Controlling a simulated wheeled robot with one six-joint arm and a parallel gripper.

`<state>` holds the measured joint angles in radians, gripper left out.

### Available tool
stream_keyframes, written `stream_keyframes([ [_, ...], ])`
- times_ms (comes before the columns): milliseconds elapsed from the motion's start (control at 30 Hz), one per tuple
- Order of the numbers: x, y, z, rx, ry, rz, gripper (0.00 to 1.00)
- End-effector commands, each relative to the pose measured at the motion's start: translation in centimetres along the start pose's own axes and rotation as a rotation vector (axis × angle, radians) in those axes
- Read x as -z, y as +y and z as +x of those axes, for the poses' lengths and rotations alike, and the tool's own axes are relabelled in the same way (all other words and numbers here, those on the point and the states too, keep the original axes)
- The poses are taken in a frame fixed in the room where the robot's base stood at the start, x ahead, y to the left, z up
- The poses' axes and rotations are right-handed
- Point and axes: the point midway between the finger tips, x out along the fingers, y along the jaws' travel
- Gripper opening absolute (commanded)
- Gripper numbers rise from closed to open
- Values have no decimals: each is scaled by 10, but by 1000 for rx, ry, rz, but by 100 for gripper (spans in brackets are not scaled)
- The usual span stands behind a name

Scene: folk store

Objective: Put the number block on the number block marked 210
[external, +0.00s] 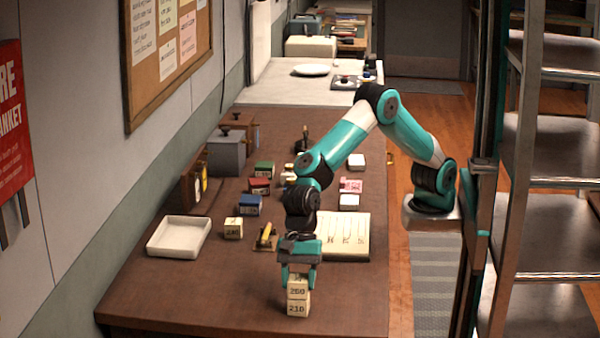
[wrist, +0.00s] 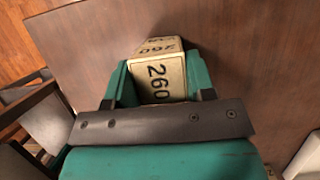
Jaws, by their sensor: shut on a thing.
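The cream number block marked 260 (external: 297,288) is between the fingers of my gripper (external: 299,272) at the front of the table. My gripper is shut on it. In the wrist view the block (wrist: 160,80) shows 260 on its faces, between the teal fingers (wrist: 160,88). The number block marked 210 (external: 297,309) stands on the table directly under it. The two blocks line up closely and look in contact, though a thin gap cannot be ruled out.
Another cream block (external: 233,228) stands near a white tray (external: 179,237) on the left. An open book (external: 343,236) lies behind my gripper. Several small coloured boxes (external: 249,204) stand farther back. The front left of the brown table (external: 190,295) is clear.

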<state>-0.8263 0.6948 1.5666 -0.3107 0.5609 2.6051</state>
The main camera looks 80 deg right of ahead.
Motion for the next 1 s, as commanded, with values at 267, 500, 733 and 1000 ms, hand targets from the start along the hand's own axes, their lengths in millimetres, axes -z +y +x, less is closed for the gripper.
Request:
stream_keyframes([
  [267, 1, 0, 2, 0, 0, 0, 75],
  [500, 1, 0, 2, 0, 0, 0, 75],
  [733, -1, -1, -25, 3, -3, 2, 75],
  [1000, 0, -1, -85, 3, -2, 1, 75],
])
